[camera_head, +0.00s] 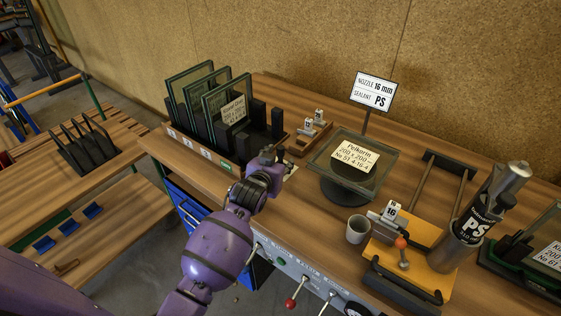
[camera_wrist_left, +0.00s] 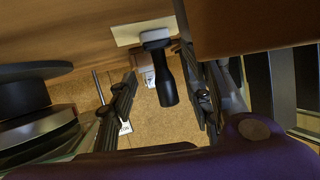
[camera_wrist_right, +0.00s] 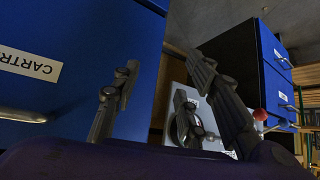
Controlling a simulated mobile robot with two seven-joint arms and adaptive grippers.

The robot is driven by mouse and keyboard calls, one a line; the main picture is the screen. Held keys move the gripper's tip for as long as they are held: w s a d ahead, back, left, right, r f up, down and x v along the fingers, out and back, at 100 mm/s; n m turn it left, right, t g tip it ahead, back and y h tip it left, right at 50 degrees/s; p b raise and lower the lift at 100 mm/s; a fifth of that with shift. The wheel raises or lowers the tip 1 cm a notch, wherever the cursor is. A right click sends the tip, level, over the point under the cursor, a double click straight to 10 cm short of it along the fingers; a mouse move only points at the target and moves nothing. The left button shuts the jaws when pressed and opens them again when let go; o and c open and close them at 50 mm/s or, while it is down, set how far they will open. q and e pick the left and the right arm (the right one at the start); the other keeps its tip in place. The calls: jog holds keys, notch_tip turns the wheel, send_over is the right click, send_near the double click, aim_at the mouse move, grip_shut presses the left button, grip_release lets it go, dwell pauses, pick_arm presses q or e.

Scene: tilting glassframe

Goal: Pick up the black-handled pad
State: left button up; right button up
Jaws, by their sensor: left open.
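The pad is a pale flat plate (camera_wrist_left: 128,33) with a black upright handle (camera_wrist_left: 168,88), seen in the left wrist view. In the head view only a pale edge (camera_head: 291,170) shows beside my left gripper (camera_head: 268,160), which hides the rest. My left gripper also shows in the left wrist view (camera_wrist_left: 160,68). Its jaws are open, with the handle in the gap between the fingers; neither finger clearly touches it. My right gripper (camera_wrist_right: 165,68) is open and empty in the right wrist view, low by blue drawers. It is not in the head view.
A rack (camera_head: 205,151) of upright glass frames stands left of my left gripper. Small numbered nozzle blocks (camera_head: 308,128) are behind it. A framed glass pane (camera_head: 330,152) on a dark round stand is to the right. A cup (camera_head: 357,229) and sealant cartridge (camera_head: 470,232) stand farther right.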

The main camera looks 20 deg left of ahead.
pick_arm(q)
jog(key=shift+x, duration=0.75)
grip_shut()
